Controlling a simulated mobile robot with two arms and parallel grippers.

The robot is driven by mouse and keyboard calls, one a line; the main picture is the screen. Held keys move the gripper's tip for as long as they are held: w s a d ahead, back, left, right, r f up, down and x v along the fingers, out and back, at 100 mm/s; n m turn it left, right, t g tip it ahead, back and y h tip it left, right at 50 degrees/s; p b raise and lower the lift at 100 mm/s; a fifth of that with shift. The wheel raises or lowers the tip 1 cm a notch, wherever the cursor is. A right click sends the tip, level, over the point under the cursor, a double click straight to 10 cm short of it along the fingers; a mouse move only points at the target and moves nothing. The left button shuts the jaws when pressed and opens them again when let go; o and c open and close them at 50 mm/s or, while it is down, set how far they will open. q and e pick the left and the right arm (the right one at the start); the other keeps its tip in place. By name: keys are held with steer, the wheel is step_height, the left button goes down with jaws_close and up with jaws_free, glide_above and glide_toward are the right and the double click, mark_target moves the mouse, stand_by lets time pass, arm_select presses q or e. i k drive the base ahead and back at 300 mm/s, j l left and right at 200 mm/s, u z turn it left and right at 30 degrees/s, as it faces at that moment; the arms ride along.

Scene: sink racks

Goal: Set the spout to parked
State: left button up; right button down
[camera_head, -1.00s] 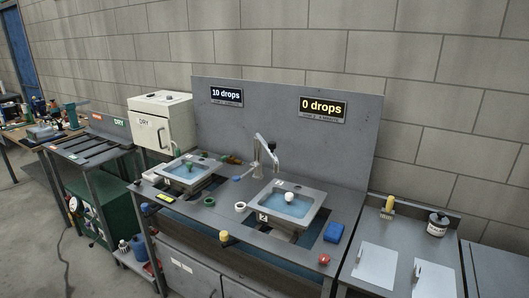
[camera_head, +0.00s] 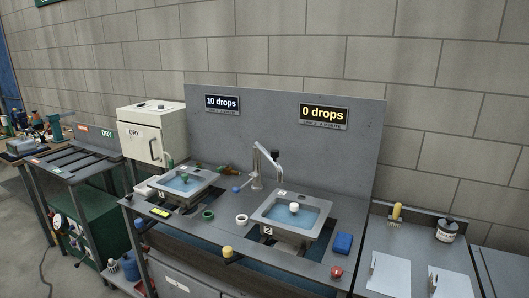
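The spout (camera_head: 267,153) is a grey bent arm on a short post behind the right basin. Its tip hangs over the back edge of that basin, right of the post. The right basin (camera_head: 270,219), labelled 2, holds blue water with a white knob in it. The left basin (camera_head: 163,193), labelled 1, holds blue water with a green knob. A blue ball-like knob (camera_head: 236,189) is left of the spout's post. Neither of my grippers is in view.
A sign reads 10 drops (camera_head: 222,103) and another reads 0 drops (camera_head: 324,116). A yellow knob (camera_head: 227,251), a red knob (camera_head: 336,272) and a blue sponge-like block (camera_head: 343,243) are on the bench. A side table (camera_head: 405,236) stands at right.

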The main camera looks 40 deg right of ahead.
mark_target(272, 157)
steer(key=i+j+z, duration=0.4)
steer(key=i+j, duration=0.45)
